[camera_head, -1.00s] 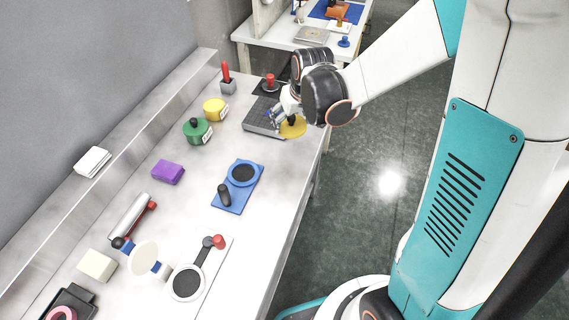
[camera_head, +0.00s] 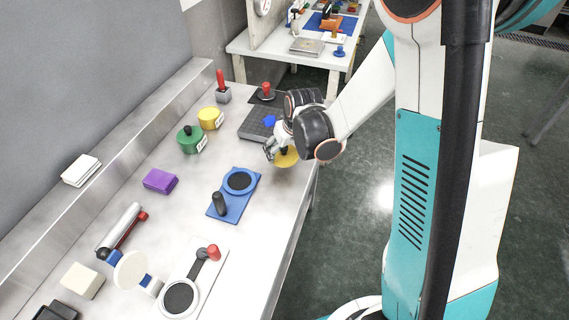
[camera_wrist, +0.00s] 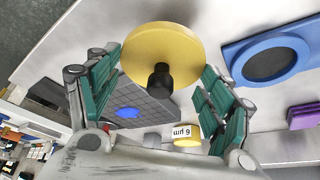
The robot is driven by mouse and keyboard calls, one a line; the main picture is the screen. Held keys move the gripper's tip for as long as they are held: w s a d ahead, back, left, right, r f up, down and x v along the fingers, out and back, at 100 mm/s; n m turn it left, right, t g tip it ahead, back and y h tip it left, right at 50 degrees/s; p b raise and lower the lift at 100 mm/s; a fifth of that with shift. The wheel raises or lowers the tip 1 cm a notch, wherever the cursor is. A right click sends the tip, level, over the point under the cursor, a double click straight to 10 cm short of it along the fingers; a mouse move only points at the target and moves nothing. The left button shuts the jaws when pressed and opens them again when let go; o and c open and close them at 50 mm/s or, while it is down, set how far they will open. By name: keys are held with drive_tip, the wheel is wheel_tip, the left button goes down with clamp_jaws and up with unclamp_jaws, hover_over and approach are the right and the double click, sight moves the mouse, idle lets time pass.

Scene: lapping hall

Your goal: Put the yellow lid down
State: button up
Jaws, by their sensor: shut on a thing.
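The yellow lid (camera_head: 287,159) is a round disc with a black knob. My gripper (camera_head: 277,150) holds it near the bench's right edge, in front of the grey gridded plate. In the wrist view the lid (camera_wrist: 163,50) lies between the green-padded fingers of my gripper (camera_wrist: 162,72), which are shut on it. Its knob points toward the wrist camera. I cannot tell whether the lid touches the bench. The yellow pot (camera_head: 210,119) stands farther left with no knob on top; its label reads 6 µm in the wrist view (camera_wrist: 187,136).
The gridded plate (camera_head: 256,124) bears a blue spot (camera_head: 270,121). A green knobbed pot (camera_head: 190,140), purple block (camera_head: 160,181) and blue fixture (camera_head: 236,193) stand nearby. Bare bench (camera_head: 215,156) lies between the pots and the lid. The bench's right edge is close.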

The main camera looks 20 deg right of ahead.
sight(286, 156)
drive_tip(key=shift+f+b, duration=0.85)
drive_tip(key=shift+f, duration=1.6)
drive_tip(key=shift+f, duration=0.15)
drive_tip(key=o, duration=1)
drive_tip(key=shift+c, duration=0.2)
drive_tip(key=shift+r, duration=0.2)
